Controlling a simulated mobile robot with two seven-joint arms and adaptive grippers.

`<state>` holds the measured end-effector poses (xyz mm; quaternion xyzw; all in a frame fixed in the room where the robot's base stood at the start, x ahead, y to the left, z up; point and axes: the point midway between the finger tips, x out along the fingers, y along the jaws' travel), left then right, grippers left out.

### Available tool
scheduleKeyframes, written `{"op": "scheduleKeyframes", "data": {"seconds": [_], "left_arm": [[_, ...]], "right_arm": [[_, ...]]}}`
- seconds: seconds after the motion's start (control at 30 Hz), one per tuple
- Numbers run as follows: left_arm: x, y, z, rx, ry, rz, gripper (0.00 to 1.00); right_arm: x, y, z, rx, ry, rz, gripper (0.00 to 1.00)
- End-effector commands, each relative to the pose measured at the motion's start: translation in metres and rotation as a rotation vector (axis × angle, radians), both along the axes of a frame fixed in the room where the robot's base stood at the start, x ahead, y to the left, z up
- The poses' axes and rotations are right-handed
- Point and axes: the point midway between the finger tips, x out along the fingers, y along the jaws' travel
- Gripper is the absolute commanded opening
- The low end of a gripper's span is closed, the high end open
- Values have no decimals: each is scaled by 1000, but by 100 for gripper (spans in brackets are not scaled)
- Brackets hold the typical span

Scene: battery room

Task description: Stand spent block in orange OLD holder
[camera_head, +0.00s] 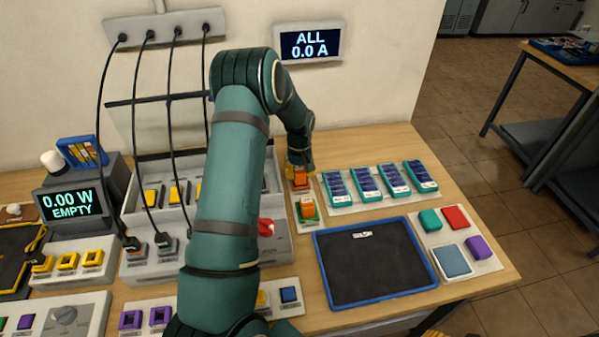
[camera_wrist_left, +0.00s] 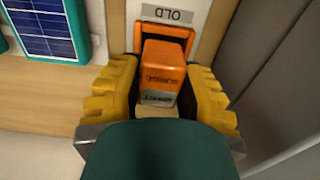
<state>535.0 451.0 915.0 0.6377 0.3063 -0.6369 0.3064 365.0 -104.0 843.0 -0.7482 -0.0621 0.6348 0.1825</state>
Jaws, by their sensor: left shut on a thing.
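The spent block (camera_wrist_left: 163,68), orange with printed lettering, sits between the yellow fingers of my left gripper (camera_wrist_left: 163,100) in the left wrist view. The gripper is shut on it. The orange OLD holder (camera_wrist_left: 145,40) shows as an orange frame just beyond the block, below a label reading OLD. The block overlaps the holder's opening; I cannot tell whether it is inside it. In the head view my left gripper (camera_head: 300,168) is over the orange holder, hiding much of it.
Another orange block (camera_head: 308,209) stands in a green holder just in front. A row of blue cell blocks (camera_head: 366,182) is to the right. A dark blue-rimmed tray (camera_head: 375,275) lies in front, and a pad with coloured pieces (camera_head: 480,262) lies at the right.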

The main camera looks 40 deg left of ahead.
Motion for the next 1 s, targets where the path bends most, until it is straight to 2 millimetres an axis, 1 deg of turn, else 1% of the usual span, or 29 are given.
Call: {"op": "scheduleKeyframes", "data": {"seconds": [0.63,0.67,1.0], "left_arm": [[0,0,-12,0,0,0,0],[0,0,-12,0,0,0,45],[0,0,-12,0,0,0,45]], "right_arm": [[0,0,-9,0,0,0,47],[0,0,-8,0,0,0,47],[0,0,-9,-1,0,0,47]]}}
